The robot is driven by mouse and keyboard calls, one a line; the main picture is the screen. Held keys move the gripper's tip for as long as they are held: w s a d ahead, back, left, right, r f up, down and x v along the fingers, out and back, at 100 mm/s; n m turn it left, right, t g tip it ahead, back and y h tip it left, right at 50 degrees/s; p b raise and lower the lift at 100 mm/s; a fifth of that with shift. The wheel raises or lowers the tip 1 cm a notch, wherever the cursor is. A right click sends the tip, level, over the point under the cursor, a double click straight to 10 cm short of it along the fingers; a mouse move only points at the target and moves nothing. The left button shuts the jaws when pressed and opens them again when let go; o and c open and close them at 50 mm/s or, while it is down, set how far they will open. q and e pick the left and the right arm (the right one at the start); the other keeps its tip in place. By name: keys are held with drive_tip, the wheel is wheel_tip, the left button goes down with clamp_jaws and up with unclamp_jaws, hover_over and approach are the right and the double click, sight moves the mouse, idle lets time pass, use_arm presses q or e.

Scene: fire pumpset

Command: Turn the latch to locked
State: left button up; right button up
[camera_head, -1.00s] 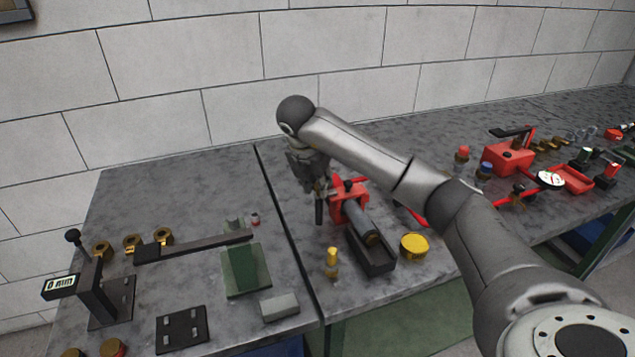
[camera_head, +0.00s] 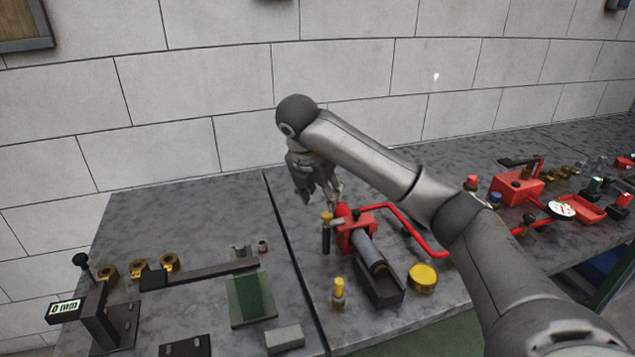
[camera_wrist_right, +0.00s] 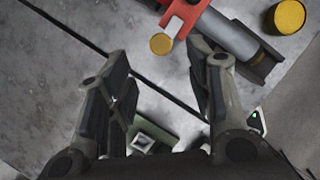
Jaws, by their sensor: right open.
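A red block (camera_head: 356,236) with a grey cylinder (camera_head: 369,256) stands on the bench in the head view. An upright dark handle with a brass-coloured round top (camera_head: 326,218) is at the block's left side; it may be the latch, but I cannot tell for sure. My right gripper (camera_head: 320,203) is just above and behind this handle, fingers pointing down. In the right wrist view, the open, empty fingers (camera_wrist_right: 158,60) are apart, with the round brass top (camera_wrist_right: 161,44) beyond their tips and the red block (camera_wrist_right: 186,14) above it. My left gripper is out of view.
A dark tray (camera_head: 383,292) lies under the cylinder. A yellow round piece (camera_head: 422,278) and a small brass-topped piece (camera_head: 338,294) stand nearby. A red pipe (camera_head: 409,225) runs right. A green block (camera_head: 249,301) and a gauge marked 0 mm (camera_head: 66,308) are left.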

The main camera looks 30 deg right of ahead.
drive_tip(key=shift+v, duration=2.6)
drive_tip(key=shift+d, duration=0.1)
